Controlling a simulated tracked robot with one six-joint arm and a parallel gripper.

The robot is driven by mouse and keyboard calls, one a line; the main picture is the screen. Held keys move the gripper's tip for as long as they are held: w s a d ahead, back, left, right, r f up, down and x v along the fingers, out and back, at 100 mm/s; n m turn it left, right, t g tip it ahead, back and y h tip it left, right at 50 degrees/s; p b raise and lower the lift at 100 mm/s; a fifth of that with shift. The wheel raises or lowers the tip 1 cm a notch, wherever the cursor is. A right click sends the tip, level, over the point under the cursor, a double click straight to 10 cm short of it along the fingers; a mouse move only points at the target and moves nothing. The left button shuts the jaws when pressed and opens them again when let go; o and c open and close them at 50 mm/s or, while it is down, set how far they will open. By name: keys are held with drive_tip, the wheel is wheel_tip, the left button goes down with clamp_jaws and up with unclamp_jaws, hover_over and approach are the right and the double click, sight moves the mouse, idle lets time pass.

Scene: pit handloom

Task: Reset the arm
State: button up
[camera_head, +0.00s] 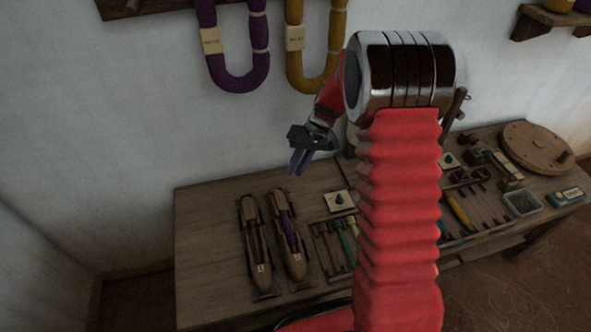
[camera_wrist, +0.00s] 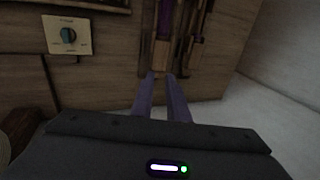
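My gripper (camera_head: 299,162) hangs in the air above the table, left of my red arm, with its fingers pointing down. In the wrist view, the two purple-grey fingers (camera_wrist: 160,76) have a narrow gap between them. Nothing is held in the gap. Two wooden boat shuttles, a left one (camera_head: 256,245) and a right one (camera_head: 289,235), lie side by side on the table below my gripper. The right one has purple thread inside. My arm hides the middle of the table.
The wooden table (camera_head: 205,260) has bare room at its left end. Tools, a grey bin (camera_head: 521,203) and a round wooden disc (camera_head: 537,147) lie at the right. A purple hank (camera_head: 238,83) and a yellow hank (camera_head: 316,86) hang on the wall behind.

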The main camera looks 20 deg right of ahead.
idle(0.4)
drive_tip(key=s+a+r+t+h, duration=0.1)
drive_tip(key=s+r+t+h, duration=0.1)
drive_tip(key=s+r, duration=1)
drive_tip(key=s+a+r+t+h, duration=0.1)
drive_tip(key=s+r+t+h, duration=0.1)
drive_tip(key=s+r, duration=1)
drive_tip(key=s+t, duration=0.1)
drive_tip(key=s, duration=0.4)
drive_tip(key=shift+a, duration=0.1)
idle(1.0)
